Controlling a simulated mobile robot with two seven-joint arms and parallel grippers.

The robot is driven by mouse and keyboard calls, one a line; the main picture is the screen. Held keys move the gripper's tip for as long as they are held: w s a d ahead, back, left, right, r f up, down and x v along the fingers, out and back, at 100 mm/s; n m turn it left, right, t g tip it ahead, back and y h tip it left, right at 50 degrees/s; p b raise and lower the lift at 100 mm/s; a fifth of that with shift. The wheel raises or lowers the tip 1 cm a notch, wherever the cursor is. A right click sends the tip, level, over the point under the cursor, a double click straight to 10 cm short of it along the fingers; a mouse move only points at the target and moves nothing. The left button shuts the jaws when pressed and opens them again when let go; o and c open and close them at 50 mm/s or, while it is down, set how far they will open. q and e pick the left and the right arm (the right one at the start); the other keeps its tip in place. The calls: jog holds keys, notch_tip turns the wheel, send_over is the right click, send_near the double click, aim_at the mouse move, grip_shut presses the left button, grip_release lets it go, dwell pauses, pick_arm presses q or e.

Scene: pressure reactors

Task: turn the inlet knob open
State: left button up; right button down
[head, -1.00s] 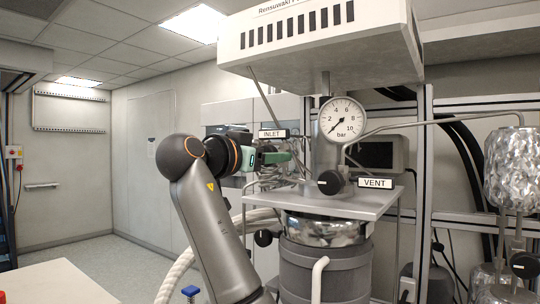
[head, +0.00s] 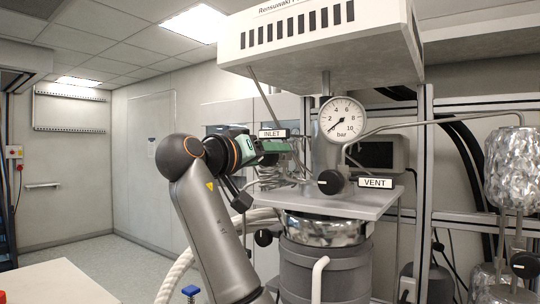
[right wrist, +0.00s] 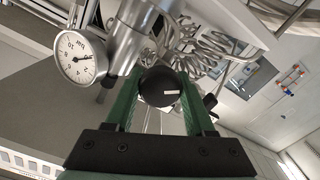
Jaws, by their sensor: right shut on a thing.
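The inlet knob (right wrist: 160,86) is round and black with a white pointer mark. It shows in the right wrist view between the two green fingers of my right gripper (right wrist: 159,92), which is shut on it. In the head view, my right gripper (head: 281,149) reaches in from the left, just below the INLET label (head: 272,134). There the inlet knob is hidden by the gripper. My left gripper is not in view.
The black vent knob (head: 330,182) sits beside the VENT label (head: 376,183). A pressure gauge (head: 342,119) stands above it, its needle at the low end. Coiled metal tubing (right wrist: 215,48) lies close behind the inlet knob. A foil-wrapped vessel (head: 511,168) is at the right.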

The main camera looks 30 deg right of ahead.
jog(key=n, duration=0.5)
jog(key=shift+n, duration=0.3)
jog(key=n, duration=0.5)
jog(key=shift+n, duration=0.3)
jog(key=shift+c, duration=1.3)
grip_release()
jog(key=shift+a+f, duration=0.1)
jog(key=b+v, duration=0.3)
jog(key=v, duration=0.9)
jog(key=shift+a, duration=0.2)
